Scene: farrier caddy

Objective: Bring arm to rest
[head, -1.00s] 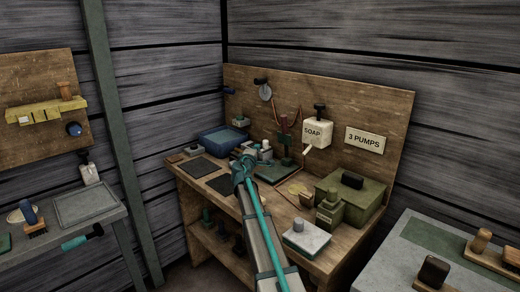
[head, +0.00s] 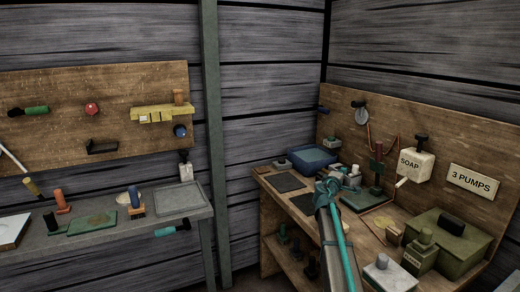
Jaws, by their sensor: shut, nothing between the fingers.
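My arm (head: 334,240) reaches up from the bottom of the head view over the wooden workbench on the right. Its teal end and my gripper (head: 328,186) are above the bench's near-left part, close to the dark mats. My gripper is shut and holds nothing visible; its fingertips are small and partly hidden by the wrist.
Around my gripper are a blue basin (head: 312,158), small bottles (head: 354,177), a dark mat (head: 284,181) and a green box (head: 450,240). A soap dispenser (head: 415,164) hangs on the backboard. A grey side bench (head: 180,201) with brushes stands left, beyond a post (head: 211,110).

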